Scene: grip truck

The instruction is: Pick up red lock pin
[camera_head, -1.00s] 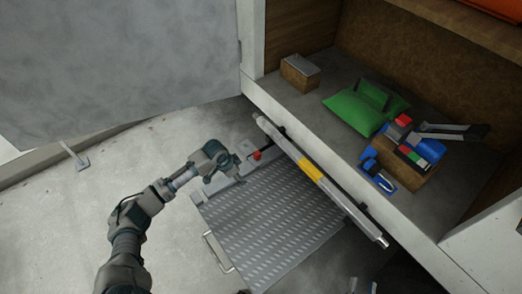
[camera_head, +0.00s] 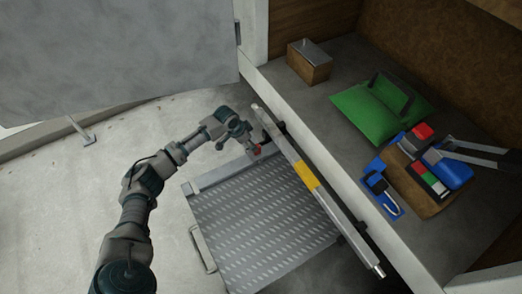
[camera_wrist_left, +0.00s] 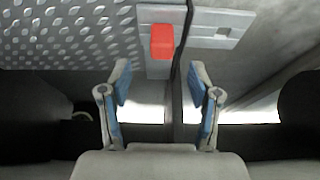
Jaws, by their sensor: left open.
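The red lock pin (camera_wrist_left: 162,42) sits on a grey metal bracket at the edge of the patterned metal ramp plate. In the wrist view it lies ahead of the fingertips, slightly left of the middle. My left gripper (camera_wrist_left: 168,82) is open with nothing between its two blue-padded fingers. In the head view the left gripper (camera_head: 248,146) is right at the red pin (camera_head: 257,149), which is partly hidden by it. My right gripper is not in view.
A grey bar with a yellow band (camera_head: 305,175) runs along the truck bed edge beside the ramp plate (camera_head: 255,225). On the bed are a wooden box (camera_head: 309,68), a green bag (camera_head: 375,112) and blue tools (camera_head: 380,187). Pale floor lies open at left.

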